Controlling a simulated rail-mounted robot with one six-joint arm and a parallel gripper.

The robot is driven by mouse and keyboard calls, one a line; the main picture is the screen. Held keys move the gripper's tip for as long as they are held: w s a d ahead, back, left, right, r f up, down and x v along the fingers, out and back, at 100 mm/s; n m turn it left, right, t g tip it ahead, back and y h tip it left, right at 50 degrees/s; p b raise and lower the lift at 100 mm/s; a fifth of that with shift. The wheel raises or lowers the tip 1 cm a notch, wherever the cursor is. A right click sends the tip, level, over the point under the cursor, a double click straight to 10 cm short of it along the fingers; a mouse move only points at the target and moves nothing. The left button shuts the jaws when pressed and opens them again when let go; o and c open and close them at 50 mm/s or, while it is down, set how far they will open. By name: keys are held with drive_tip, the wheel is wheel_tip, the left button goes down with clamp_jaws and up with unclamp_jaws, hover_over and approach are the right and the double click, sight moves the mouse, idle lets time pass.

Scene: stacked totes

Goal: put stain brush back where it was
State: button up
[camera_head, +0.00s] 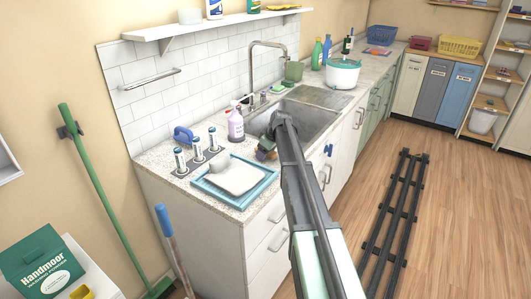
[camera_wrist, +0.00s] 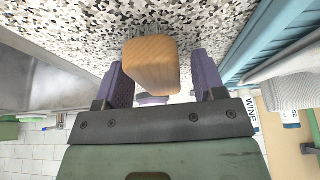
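A wooden block-shaped piece (camera_wrist: 150,62), probably the stain brush, sits between the two purple fingers of my gripper (camera_wrist: 164,82) in the wrist view. A gap shows between it and the right finger, so the gripper looks open around it. A small purple part shows just below the block. In the head view my gripper (camera_head: 266,148) is low over the counter, at the sink's near edge. The arm hides much of the view there, and the block's contact with the counter cannot be told.
The sink (camera_head: 306,119) lies just beyond my gripper. A pink spray bottle (camera_head: 236,126) stands close to its left. A shelf (camera_head: 200,27) hangs above.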

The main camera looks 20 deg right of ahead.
drive_tip(key=w+p+v, duration=0.1)
drive_tip(key=p+v, duration=1)
drive_tip(key=v, duration=0.1)
drive_tip(key=s+a+m+g+h, duration=0.1)
drive_tip(key=s+a+m+g, duration=0.1)
drive_tip(key=s+a, duration=1.1)
drive_tip(key=s+a+f+m+g+h, duration=0.1)
drive_tip(key=s+a+m, duration=0.3)
drive_tip(key=s+a, duration=0.9)
drive_tip(key=s+g, duration=0.1)
drive_tip(key=s, duration=0.7)
drive_tip(key=shift+a, duration=0.1)
